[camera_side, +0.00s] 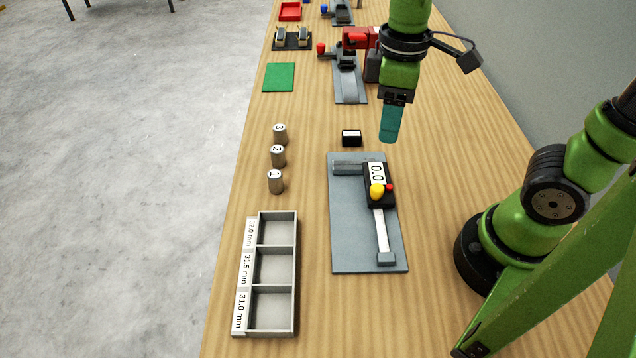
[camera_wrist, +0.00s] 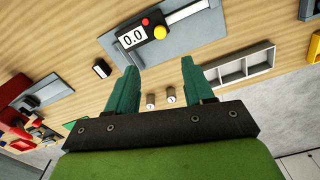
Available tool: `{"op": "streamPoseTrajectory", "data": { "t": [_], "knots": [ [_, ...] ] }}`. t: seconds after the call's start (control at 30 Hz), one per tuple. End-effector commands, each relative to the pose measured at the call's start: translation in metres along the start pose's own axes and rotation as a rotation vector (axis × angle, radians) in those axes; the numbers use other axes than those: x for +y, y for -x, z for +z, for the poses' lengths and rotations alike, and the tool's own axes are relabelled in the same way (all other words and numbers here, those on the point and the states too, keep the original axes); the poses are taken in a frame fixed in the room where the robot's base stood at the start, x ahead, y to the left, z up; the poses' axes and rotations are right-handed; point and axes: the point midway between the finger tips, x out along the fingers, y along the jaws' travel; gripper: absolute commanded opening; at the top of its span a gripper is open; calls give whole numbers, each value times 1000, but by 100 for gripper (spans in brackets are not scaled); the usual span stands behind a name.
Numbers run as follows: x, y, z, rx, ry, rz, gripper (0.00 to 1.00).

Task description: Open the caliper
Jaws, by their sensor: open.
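The caliper (camera_side: 381,222) lies on a grey plate (camera_side: 350,245) on the bench. Its black slider has a display reading 0.0 (camera_side: 376,173), a yellow knob (camera_side: 377,191) and a small red button (camera_side: 390,187). The slider sits at the fixed-jaw end of the silver rail. In the wrist view the display (camera_wrist: 132,38), yellow knob (camera_wrist: 159,32) and red button (camera_wrist: 145,21) show beyond the fingers. My gripper (camera_side: 390,138) has teal fingers and is above the bench, behind the caliper and apart from it. In the wrist view my gripper (camera_wrist: 158,75) is open and empty.
Three numbered cylinders (camera_side: 277,156) stand left of the plate. A three-compartment tray (camera_side: 293,272) labelled 32.0, 31.5 and 31.0 mm is at front left, empty. A small black block (camera_side: 351,138) stands behind the plate. A green mat (camera_side: 279,77) and a red-topped device (camera_side: 357,40) are farther back.

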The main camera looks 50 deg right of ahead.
Motion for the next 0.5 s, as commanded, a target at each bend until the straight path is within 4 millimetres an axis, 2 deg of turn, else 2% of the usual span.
{"op": "streamPoseTrajectory", "data": {
  "t": [0.5],
  "knots": [
    [-1,-111,1,-6,-3,-3,52]
  ]
}}
